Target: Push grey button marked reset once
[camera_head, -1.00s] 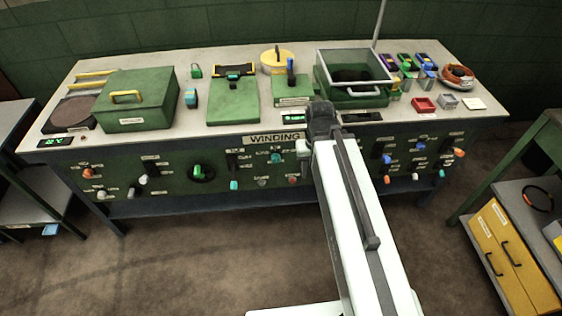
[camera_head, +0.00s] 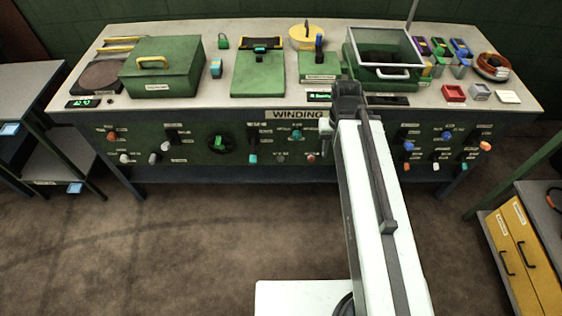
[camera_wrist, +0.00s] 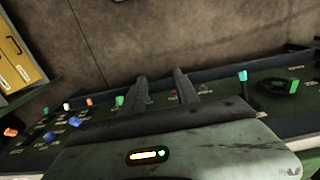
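A small grey button (camera_head: 281,160) sits on the green front panel under the WINDING sign, left of a red button (camera_head: 311,157). Its label is too small to read, so I cannot confirm "reset". In the wrist view, which shows the panel upside down, the red button (camera_wrist: 173,97) appears between the two finger bars; I cannot clearly make out the grey one. My gripper (camera_wrist: 160,76) shows as two dark fingers with a gap between them, open and empty. In the head view my arm hides the gripper, and contact with the panel cannot be seen.
A teal-tipped switch (camera_head: 253,158) and a green dial (camera_head: 218,143) lie left of the grey button. More coloured knobs sit right of my arm. The bench top (camera_head: 190,95) carries green boxes and tools. The floor (camera_head: 220,220) before the panel is clear.

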